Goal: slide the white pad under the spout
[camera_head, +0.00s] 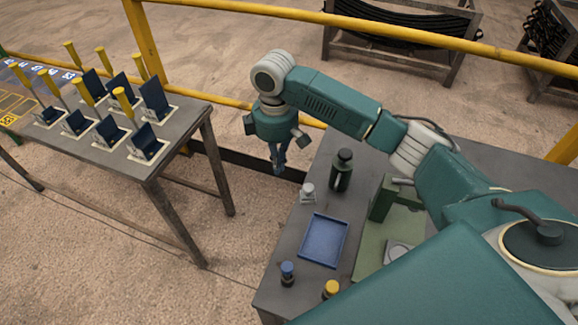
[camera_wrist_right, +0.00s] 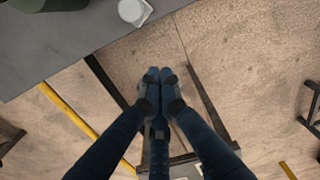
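A pale grey-white pad (camera_head: 398,251) lies on the light green base (camera_head: 375,235) of a green machine (camera_head: 386,197) on the right-hand table. My own arm and body hide part of this machine, and I cannot make out a spout for certain. My right gripper (camera_head: 279,170) hangs pointing down beyond the table's left edge, apart from the pad and over the floor. In the right wrist view its fingertips (camera_wrist_right: 158,74) are together with nothing between them. My left gripper is in neither view.
The right-hand table (camera_head: 297,232) also holds a blue tray (camera_head: 323,241), a dark bottle (camera_head: 342,171), a small white item (camera_head: 308,193), a blue-capped item (camera_head: 287,273) and a yellow-capped item (camera_head: 331,288). A yellow rail (camera_head: 440,37) runs behind. Another table (camera_head: 187,124) carries several yellow-handled levers.

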